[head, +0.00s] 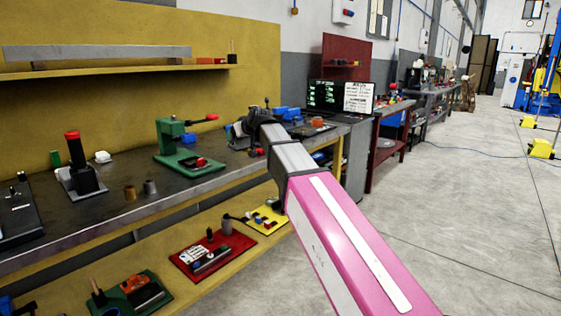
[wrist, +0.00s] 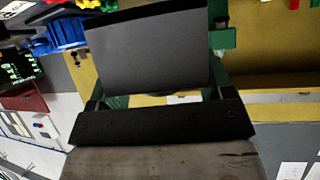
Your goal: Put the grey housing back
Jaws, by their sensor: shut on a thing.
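A flat-faced grey block with a dark upper edge, which looks like the grey housing (wrist: 150,58), fills the middle of the wrist view. My gripper (wrist: 155,95) is shut on it, with dark finger parts at its lower left and lower right; the fingertips are mostly hidden. Green parts (wrist: 222,38) show beside and behind the block; I cannot tell whether they touch it. In the head view my gripper (head: 260,117) is over the back of the bench, small and partly hidden by my arm. The housing cannot be made out clearly there.
The dark bench (head: 118,192) carries a green press-like device (head: 180,142), a black stand with a red top (head: 78,165) and small cylinders (head: 150,187). An open laptop (head: 340,97) stands beyond my gripper. A lower shelf holds a red board (head: 243,238).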

